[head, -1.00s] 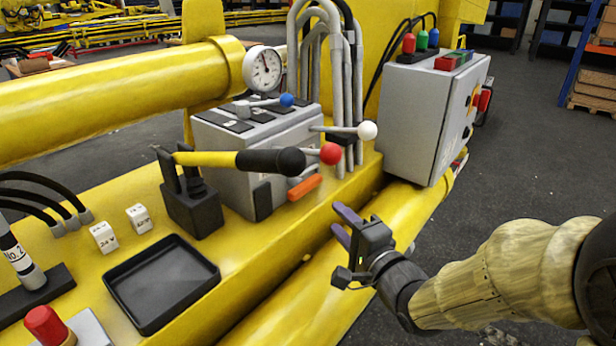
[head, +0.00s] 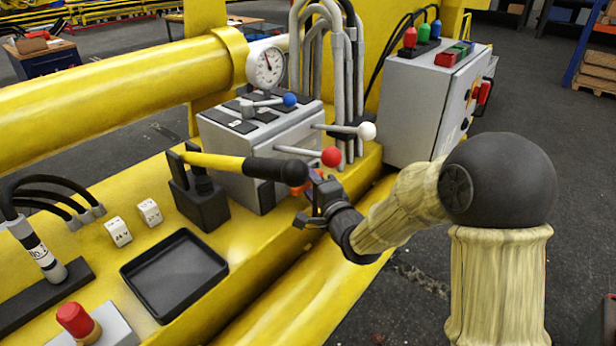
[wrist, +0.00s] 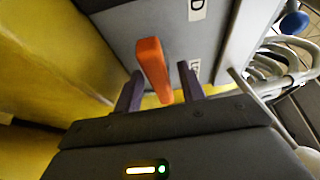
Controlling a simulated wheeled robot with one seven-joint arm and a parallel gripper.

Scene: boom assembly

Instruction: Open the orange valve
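The orange valve handle (wrist: 153,68) shows in the wrist view as a flat orange bar on the front of the grey valve block (wrist: 115,25). It lies between the two purple fingers of my gripper (wrist: 160,90), which are apart with a visible gap on each side of the handle. In the head view my gripper (head: 312,190) is at the lower front of the grey block (head: 236,140), below the red-knobbed lever. There only a bit of the orange handle (head: 297,188) shows; the gripper and the black lever grip hide the rest.
Levers with red (head: 331,156), white (head: 367,131) and blue (head: 289,99) knobs stick out close above my gripper. A yellow lever with a black grip (head: 277,170) reaches close to it. A black tray (head: 175,318) lies at the lower left. A grey control box (head: 420,105) stands to the right.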

